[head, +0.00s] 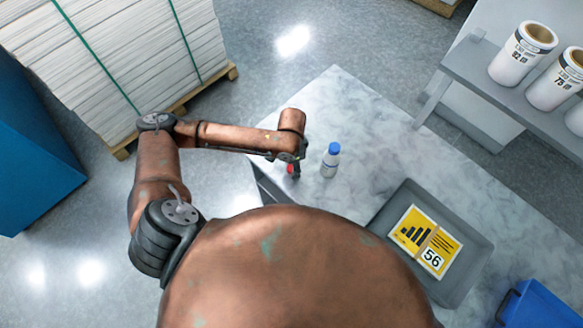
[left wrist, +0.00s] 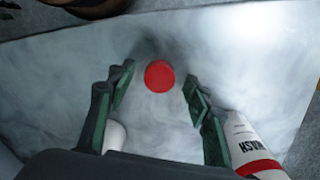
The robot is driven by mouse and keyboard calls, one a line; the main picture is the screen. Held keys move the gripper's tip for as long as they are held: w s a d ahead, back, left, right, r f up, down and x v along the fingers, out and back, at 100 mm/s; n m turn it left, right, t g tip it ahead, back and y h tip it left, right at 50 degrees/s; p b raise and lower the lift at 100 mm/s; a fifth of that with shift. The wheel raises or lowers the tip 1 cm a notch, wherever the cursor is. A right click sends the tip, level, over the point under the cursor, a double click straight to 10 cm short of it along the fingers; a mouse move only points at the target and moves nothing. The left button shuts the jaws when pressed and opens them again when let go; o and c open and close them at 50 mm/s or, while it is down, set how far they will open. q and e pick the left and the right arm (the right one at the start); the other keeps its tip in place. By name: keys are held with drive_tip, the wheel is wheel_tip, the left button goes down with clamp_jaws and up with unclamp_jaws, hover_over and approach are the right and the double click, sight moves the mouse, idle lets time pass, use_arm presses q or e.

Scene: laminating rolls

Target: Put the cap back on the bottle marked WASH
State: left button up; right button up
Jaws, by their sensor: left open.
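The red round cap (left wrist: 159,76) lies on the pale marbled table between my left fingertips in the left wrist view. My left gripper (head: 294,170) is open, fingers spread on either side of the cap without touching it. The white bottle marked WASH (left wrist: 244,138), with a red band, is beside the right-hand finger in that view and partly cut off. A red patch shows at the gripper in the head view, but I cannot tell which part it is. My right gripper is not in view.
A white bottle with a blue cap (head: 331,160) stands on the table (head: 375,135) just right of my left gripper. A grey tray (head: 462,281) holds yellow cards. White rolls (head: 515,62) stand on a shelf. A white object (left wrist: 116,137) is partly hidden behind the left-hand finger.

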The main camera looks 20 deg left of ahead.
use_arm(q)
drive_tip(key=shift+f, duration=0.15)
drive_tip(key=shift+c, duration=0.4)
drive_tip(key=c, duration=0.8)
drive_tip(key=shift+o, duration=0.2)
drive_tip(key=shift+r, duration=0.5)
wheel_tip(320, 180, up, 2)
drive_tip(key=shift+r, duration=0.1)
drive_tip(key=s+r+p, duration=1)
drive_tip(key=s+p, duration=0.4)
drive_tip(key=p, duration=0.1)
drive_tip(key=shift+a, duration=0.35)
